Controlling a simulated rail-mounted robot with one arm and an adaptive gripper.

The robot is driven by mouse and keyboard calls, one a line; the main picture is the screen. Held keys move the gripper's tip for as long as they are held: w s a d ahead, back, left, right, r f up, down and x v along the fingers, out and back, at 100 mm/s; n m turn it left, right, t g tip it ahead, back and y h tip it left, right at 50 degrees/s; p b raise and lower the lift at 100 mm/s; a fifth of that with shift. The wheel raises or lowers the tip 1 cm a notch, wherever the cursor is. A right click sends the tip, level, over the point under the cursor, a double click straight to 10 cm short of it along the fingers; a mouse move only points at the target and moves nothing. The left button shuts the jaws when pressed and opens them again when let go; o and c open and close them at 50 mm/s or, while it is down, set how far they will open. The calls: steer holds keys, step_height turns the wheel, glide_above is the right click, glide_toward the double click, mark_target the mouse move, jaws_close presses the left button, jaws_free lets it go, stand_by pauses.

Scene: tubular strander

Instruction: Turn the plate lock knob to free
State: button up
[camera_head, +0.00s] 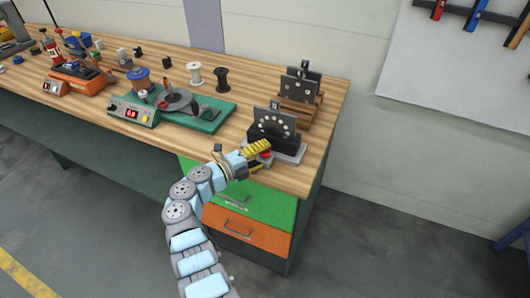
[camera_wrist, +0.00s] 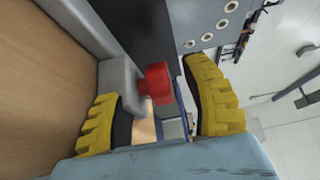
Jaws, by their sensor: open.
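The plate lock knob is a red knob (camera_wrist: 156,83) on a short grey stem, in the middle of the wrist view. It also shows as a small red spot (camera_head: 266,154) in the head view, at the front of the plate fixture (camera_head: 289,151). A dark plate with a row of holes (camera_wrist: 212,25) stands upright above the fixture base. My gripper (camera_wrist: 160,117) is open, with one yellow-padded finger on each side of the knob. Both fingers appear apart from the knob. In the head view my gripper (camera_head: 258,155) partly hides the knob and the fixture's front left.
A second fixture with dark plates on a wooden block (camera_head: 300,113) stands behind. A green-based machine (camera_head: 205,116) and spools (camera_head: 221,76) are to the left on the wooden bench. Drawers (camera_head: 249,205) are below the bench's right end. The bench's right edge is close.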

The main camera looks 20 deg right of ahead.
jaws_close()
